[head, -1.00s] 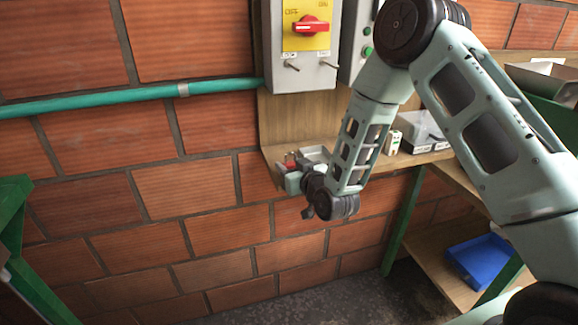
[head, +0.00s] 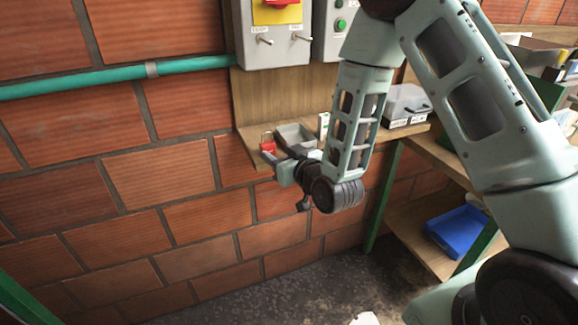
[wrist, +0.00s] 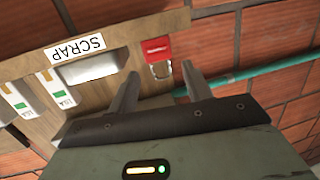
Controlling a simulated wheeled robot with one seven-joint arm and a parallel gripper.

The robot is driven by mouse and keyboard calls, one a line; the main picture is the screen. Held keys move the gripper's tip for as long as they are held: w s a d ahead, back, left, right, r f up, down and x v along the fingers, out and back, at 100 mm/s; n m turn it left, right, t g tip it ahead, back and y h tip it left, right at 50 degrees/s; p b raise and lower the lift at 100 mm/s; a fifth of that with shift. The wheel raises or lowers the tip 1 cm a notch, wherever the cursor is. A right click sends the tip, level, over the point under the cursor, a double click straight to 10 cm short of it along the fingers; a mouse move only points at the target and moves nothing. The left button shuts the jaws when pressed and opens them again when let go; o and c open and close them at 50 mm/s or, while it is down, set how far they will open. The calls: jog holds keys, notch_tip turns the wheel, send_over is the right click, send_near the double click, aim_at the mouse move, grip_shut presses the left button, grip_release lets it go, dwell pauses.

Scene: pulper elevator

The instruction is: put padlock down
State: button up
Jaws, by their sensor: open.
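The red padlock (head: 267,146) rests on the left end of the wooden shelf (head: 246,150), beside a grey tray. In the wrist view the padlock (wrist: 156,48) shows its red body and metal shackle, just beyond the gap between my fingertips. My gripper (wrist: 158,74) is open, with nothing between its fingers. In the head view my gripper (head: 272,160) is at the shelf's front edge, close to the padlock. Whether a finger touches the padlock cannot be told.
The grey tray (head: 297,137), labelled SCRAP in the wrist view (wrist: 78,47), stands right of the padlock. A switch box (head: 272,45) hangs above the shelf. A green pipe (head: 110,79) runs along the brick wall. A blue bin (head: 457,231) sits on a lower shelf.

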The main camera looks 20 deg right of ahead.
jog(key=s+a+r+n+g+y+p, duration=0.2)
jog(key=s+a+n+g, duration=0.1)
jog(key=s+a+g, duration=0.8)
jog(key=s+d+r+n+g+h, duration=0.1)
jog(key=s+r+g+h, duration=0.1)
jog(key=s, duration=0.9)
jog(key=s+d+r+n+g+h, duration=0.1)
jog(key=s+d+r+g+h, duration=0.1)
jog(key=s, duration=0.9)
notch_tip(320, 180, up, 2)
jog(key=shift+s+d+r+n+g, duration=0.25)
jog(key=shift+s+n+g, duration=0.15)
jog(key=shift+g, duration=0.1)
jog(key=shift+w, duration=0.1)
jog(key=shift+a, duration=0.25)
